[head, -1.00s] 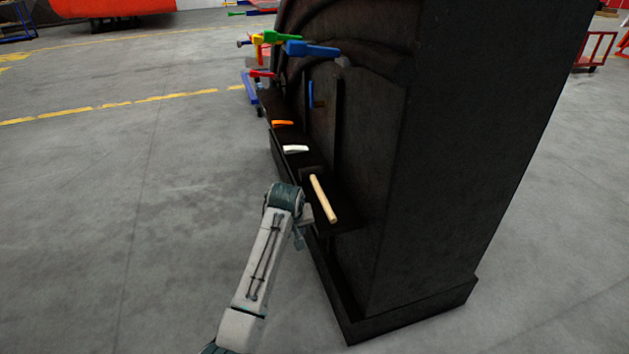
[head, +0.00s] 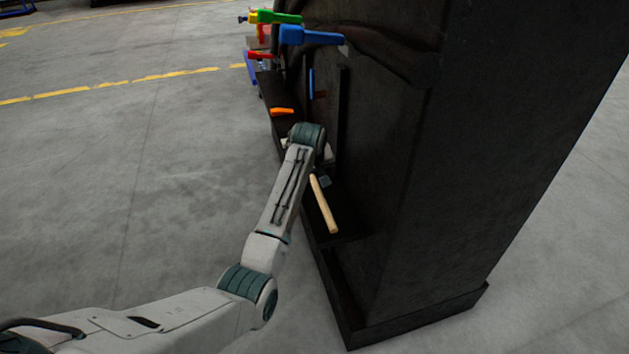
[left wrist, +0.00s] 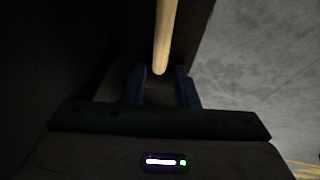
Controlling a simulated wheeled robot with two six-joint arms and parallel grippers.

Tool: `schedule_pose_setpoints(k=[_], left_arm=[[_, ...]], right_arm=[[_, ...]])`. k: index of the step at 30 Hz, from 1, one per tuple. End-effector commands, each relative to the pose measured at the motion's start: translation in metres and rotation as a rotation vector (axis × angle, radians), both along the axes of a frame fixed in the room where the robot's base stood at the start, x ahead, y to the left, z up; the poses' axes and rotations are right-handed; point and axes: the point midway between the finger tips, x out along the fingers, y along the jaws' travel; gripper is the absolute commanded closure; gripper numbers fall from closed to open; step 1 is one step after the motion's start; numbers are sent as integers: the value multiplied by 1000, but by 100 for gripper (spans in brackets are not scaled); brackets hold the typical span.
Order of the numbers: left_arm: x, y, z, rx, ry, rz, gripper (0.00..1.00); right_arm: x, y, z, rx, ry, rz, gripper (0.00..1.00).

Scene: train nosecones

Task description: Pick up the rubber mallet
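The mallet's pale wooden handle (head: 323,205) lies on the lower ledge of a dark stand. Its head is dark and hard to make out against the ledge. In the left wrist view the handle (left wrist: 165,35) comes down from the top edge, its rounded end near the gap between my left gripper's fingers (left wrist: 160,88). Those fingers are apart, and no contact with the handle shows. In the head view my left gripper (head: 324,180) is mostly hidden behind my own wrist, close to the handle's upper end. My right gripper is not in view.
The tall dark stand (head: 450,170) rises right of the ledge. An orange-handled tool (head: 282,111) lies farther along the ledge, with a white one partly hidden by my wrist. Blue (head: 310,36) and green (head: 275,17) tools jut out above. The floor at left is clear.

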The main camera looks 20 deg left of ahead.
Motion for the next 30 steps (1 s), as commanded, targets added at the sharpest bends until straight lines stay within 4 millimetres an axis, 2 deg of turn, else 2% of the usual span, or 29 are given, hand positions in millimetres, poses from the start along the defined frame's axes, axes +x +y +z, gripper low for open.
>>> schedule_pose_setpoints(k=[7,15,25,29,30], left_arm=[[7,0,-20,0,0,0,73],[16,-1,-58,0,0,1,73],[19,0,-65,-1,-1,1,73],[19,0,-65,0,-1,0,97],[19,0,-65,0,-1,0,100]], right_arm=[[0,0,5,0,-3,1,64],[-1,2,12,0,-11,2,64],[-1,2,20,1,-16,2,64],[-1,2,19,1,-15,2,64],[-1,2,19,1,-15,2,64]])
